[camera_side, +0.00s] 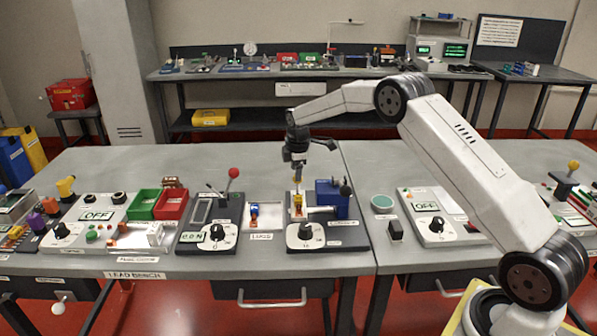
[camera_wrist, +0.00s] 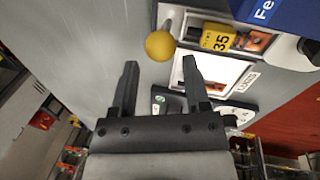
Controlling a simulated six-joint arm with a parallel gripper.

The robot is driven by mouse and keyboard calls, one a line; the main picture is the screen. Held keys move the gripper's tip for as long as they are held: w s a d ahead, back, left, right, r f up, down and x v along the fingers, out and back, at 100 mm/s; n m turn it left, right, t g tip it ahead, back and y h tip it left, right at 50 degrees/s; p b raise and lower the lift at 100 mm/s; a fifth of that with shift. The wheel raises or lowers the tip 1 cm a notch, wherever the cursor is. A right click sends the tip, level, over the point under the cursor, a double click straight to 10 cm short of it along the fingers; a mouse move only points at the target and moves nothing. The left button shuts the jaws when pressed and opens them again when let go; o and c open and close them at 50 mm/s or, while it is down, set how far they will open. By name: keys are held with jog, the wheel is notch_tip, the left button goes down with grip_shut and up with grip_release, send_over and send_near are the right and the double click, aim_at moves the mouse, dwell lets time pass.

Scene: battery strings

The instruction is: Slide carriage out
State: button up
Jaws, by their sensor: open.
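My gripper (camera_side: 297,180) points down over a grey device with a dial (camera_side: 306,232) on the bench. Its fingers (camera_wrist: 160,66) are apart and empty in the wrist view. A round yellow knob (camera_wrist: 160,45) on a grey post shows just beyond the fingertips, lined up with the gap between them; I cannot tell whether it touches them. Beside it is a slot with a yellow tag (camera_wrist: 217,38) marked 35. A blue block (camera_wrist: 285,12) stands beyond the slot; it also shows in the side view (camera_side: 332,198). Which part is the carriage is not clear.
A white-framed tray (camera_side: 265,216) lies left of the device. Further left is a panel with a red-ball lever (camera_side: 233,173), then red (camera_side: 171,204) and green bins (camera_side: 143,205).

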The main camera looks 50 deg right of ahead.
jog(key=shift+s+a+r, duration=0.1)
jog(key=shift+s+r, duration=0.05)
jog(key=shift+r, duration=0.7)
jog(key=shift+s+a+r, duration=0.1)
jog(key=shift+a+r, duration=0.05)
jog(key=shift+r, duration=0.65)
jog(key=shift+s+a+r, duration=0.1)
jog(key=shift+s+r, duration=0.05)
jog(key=shift+r, duration=0.7)
jog(key=s+a+m, duration=0.3)
jog(key=s+a, duration=0.2)
jog(key=s, duration=0.5)
jog(key=s+a+f+m, duration=0.1)
jog(key=s+a+m, duration=0.3)
jog(key=s, duration=0.7)
jog(key=s+a+m+y, duration=0.1)
jog(key=s+a+m, duration=0.3)
jog(key=s+a, duration=0.3)
jog(key=s, duration=0.3)
jog(key=shift+s+f+t, duration=0.25)
jog(key=shift+s+t, duration=0.1)
jog(key=shift+t, duration=0.05)
